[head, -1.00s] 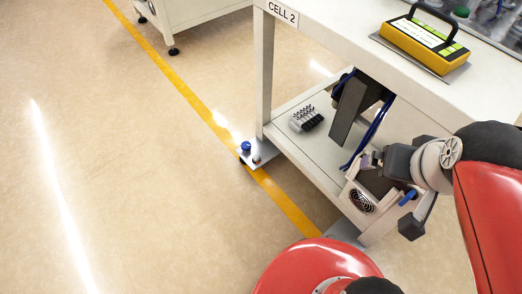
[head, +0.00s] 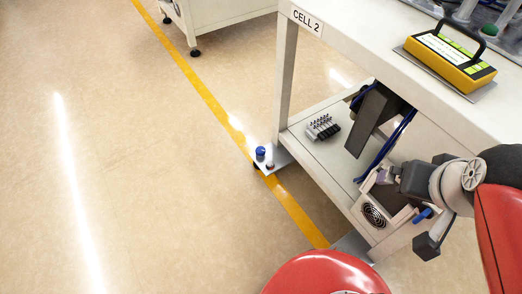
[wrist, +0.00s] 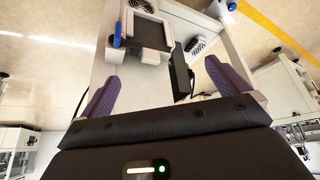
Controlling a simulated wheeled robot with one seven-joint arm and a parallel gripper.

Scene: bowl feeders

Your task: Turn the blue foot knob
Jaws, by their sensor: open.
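The blue foot knob (head: 260,152) is a small upright blue cap on the metal foot plate (head: 270,160) at the near-left leg of the CELL 2 bench. A blue spot at the top edge of the wrist view (wrist: 231,5), near the yellow line, looks like the same knob. My gripper (head: 384,178) is beside the bench's lower shelf, well to the right of the knob and apart from it. In the wrist view my gripper (wrist: 161,71) has its two purple fingers spread wide with nothing held between them.
The bench's lower shelf (head: 325,152) carries a grey part with several posts (head: 323,127). A fan box (head: 374,215) and a blue lever (head: 423,214) are close to my gripper. A yellow pendant (head: 450,62) lies on the bench top. Floor left of the yellow line (head: 215,105) is clear.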

